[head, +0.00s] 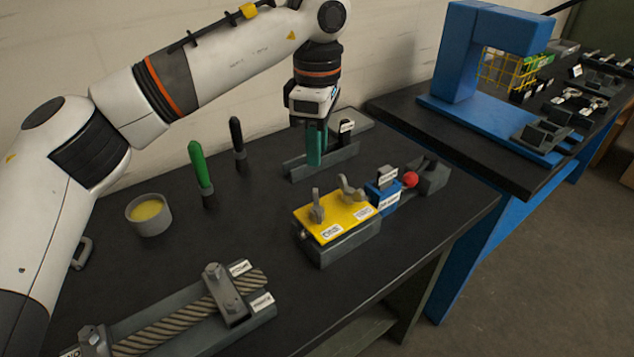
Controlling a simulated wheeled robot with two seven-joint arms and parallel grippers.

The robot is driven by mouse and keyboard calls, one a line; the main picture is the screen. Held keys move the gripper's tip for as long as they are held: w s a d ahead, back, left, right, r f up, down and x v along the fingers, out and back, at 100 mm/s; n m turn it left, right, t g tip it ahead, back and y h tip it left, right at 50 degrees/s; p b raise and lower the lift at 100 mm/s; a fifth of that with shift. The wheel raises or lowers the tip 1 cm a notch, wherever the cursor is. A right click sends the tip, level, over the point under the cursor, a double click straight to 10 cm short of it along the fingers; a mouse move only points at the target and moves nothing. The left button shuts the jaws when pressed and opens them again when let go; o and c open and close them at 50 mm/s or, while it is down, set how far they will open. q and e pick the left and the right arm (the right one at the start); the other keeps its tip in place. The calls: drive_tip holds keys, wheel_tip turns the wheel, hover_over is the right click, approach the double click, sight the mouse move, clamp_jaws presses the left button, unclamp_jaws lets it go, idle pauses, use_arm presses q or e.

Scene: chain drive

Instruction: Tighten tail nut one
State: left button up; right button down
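A twisted rope (175,325) lies in a long grey channel (262,318) at the front left. A grey clamp (225,292) with bolt heads or nuts sits across the rope, with small white labels beside it. I cannot read which nut is tail nut one. Another grey nut block (95,340) is at the rope's near left end. My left gripper (314,128) points down at the back of the bench, well away from the clamp. It is at the top of an upright teal piece (315,147) in a grey holder (322,163). Whether its fingers grip this piece is unclear. My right gripper is out of view.
A yellow-topped block (335,218) with grey fittings stands mid-bench, beside a blue block (382,192) and red ball (410,179). Green (198,168) and black (238,140) upright handles and a round cup (149,214) stand behind the clamp. A blue press frame (460,60) occupies another bench.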

sight(317, 198)
use_arm(q)
wheel_tip(317, 198, down, 12)
drive_tip(key=n+p, duration=0.9)
drive_tip(key=n, duration=1.3)
drive_tip(key=shift+c, duration=0.3)
drive_tip(key=c, duration=0.6)
